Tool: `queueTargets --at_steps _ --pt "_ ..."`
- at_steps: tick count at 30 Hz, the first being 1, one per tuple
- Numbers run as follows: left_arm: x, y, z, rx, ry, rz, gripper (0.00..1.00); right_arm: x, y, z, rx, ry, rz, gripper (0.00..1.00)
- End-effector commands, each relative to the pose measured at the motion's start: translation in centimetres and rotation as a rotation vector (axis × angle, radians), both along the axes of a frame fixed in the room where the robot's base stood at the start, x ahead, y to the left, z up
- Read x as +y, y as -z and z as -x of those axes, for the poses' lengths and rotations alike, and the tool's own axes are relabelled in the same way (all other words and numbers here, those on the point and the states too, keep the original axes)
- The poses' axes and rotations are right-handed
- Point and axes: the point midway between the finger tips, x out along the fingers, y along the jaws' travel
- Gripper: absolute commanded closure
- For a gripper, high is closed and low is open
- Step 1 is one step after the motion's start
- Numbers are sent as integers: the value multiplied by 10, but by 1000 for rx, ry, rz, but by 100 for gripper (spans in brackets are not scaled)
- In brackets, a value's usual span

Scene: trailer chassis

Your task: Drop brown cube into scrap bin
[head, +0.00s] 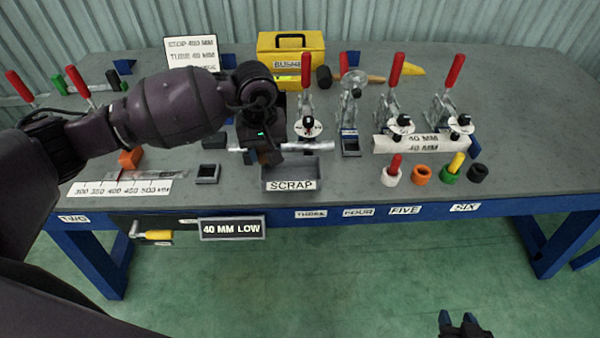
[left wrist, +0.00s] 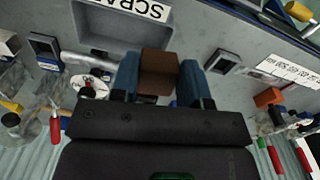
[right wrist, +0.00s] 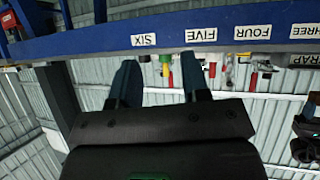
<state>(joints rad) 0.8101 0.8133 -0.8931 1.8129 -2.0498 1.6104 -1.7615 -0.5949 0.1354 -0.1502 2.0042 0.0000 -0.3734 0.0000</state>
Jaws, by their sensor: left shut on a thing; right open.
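The brown cube (left wrist: 158,72) is between the two blue fingers of my left gripper (head: 266,155) in the left wrist view. The gripper is shut on it. The grey scrap bin (head: 290,183) is an open tray with a SCRAP label at the front of the table; its inside looks empty in the left wrist view (left wrist: 122,40). In the head view my left gripper is over the bin's back left side; its exact height is hard to tell. My right gripper (head: 464,324) is open and empty, low in front of the table.
Upright clamps with red handles (head: 305,85) stand just behind the bin. A small dark square holder (head: 208,173) and an orange block (head: 130,158) are to the left. Several coloured cups (head: 421,175) stand to the right. A yellow box (head: 291,50) is at the back.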

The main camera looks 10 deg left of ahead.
Motion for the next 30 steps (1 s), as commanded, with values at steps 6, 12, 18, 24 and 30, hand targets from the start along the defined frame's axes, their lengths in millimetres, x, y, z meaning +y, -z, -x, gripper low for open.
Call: queueTargets --at_steps 6,12,18,24,30 --pt "-20 9 -27 17 -291 3 82 0 -37 -5 -24 -1 1 57" --pt "-28 22 -34 33 -413 -6 82 -2 -40 -3 -16 -2 4 57" --pt "-28 38 -35 36 -427 -8 82 -3 -27 3 1 -1 7 57" --pt "-28 60 -34 37 -425 -7 82 -4 -14 6 12 0 8 57" --pt "-28 78 -34 36 -425 -8 82 -4 -7 7 13 0 8 57"
